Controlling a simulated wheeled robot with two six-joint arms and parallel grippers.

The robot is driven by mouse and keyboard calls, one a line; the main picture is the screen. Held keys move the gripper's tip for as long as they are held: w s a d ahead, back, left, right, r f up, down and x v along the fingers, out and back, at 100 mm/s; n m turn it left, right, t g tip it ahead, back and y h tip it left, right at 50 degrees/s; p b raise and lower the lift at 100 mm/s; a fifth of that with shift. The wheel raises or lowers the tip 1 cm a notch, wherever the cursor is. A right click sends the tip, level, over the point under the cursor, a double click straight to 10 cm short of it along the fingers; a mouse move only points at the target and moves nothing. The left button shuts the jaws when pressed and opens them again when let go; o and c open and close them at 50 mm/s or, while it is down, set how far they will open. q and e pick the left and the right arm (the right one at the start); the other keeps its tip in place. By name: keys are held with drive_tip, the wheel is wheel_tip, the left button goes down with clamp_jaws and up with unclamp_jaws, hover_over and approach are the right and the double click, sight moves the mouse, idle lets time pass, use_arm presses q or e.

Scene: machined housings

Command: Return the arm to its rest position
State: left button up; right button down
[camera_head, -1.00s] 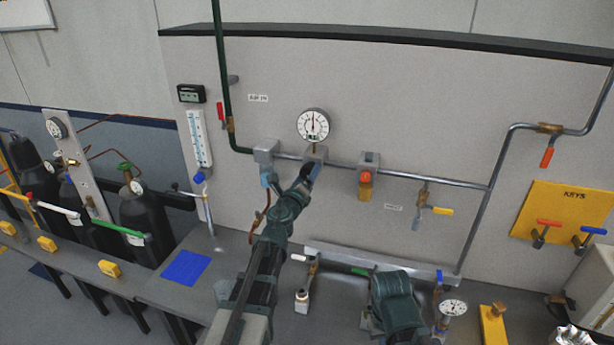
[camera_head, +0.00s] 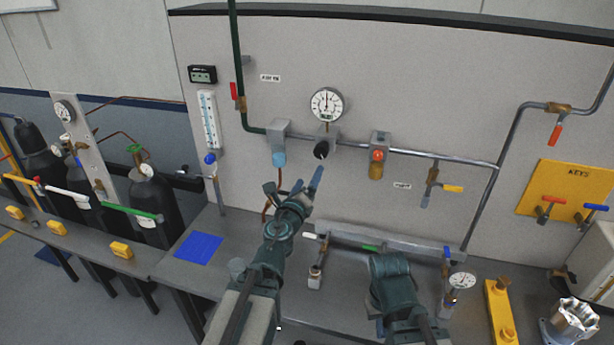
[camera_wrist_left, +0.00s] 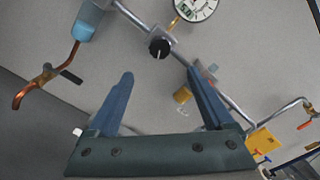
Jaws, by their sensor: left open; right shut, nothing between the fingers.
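My left gripper (camera_head: 307,178) is in front of the wall panel, below the black knob (camera_head: 320,150) under the round gauge (camera_head: 326,104). Its two blue fingers are apart and empty, and it touches nothing that I can make out. In the left wrist view the open fingers (camera_wrist_left: 160,74) point toward the black knob (camera_wrist_left: 159,48), with a clear gap between. Only a dark green link of my right arm shows at the lower middle of the head view. My right gripper is not in view.
A pipe (camera_head: 440,157) with a blue-capped fitting (camera_head: 279,158) and an orange-and-brass fitting (camera_head: 377,162) runs along the panel. A blue mat (camera_head: 198,248) lies left of my left arm.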

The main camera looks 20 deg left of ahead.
use_arm(q)
drive_tip(key=shift+w, duration=0.2)
drive_tip(key=s+f+n+g+y+b, duration=0.3)
drive_tip(key=s+f+n+g, duration=0.15)
drive_tip(key=f+n, duration=0.45)
drive_tip(key=s+f+n+g+y+b, duration=0.25)
drive_tip(key=f+n+g, duration=0.25)
drive_tip(key=f+n, duration=0.5)
drive_tip(key=s+d+f+n+g+h+b, duration=0.1)
drive_tip(key=s+d+f+g, duration=0.3)
drive_tip(key=s, duration=0.5)
drive_tip(key=s+d+f+n+g+h+b, duration=0.1)
drive_tip(key=s+d+f+n+g+h, duration=0.1)
drive_tip(key=s+d+f+g, duration=0.3)
drive_tip(key=s+d+f+n, duration=0.1)
drive_tip(key=s+d, duration=0.2)
drive_tip(key=s, duration=0.1)
drive_tip(key=shift+d+f+n+h, duration=0.3)
drive_tip(key=shift+d+f+h, duration=0.05)
drive_tip(key=shift+d, duration=0.05)
idle(0.6)
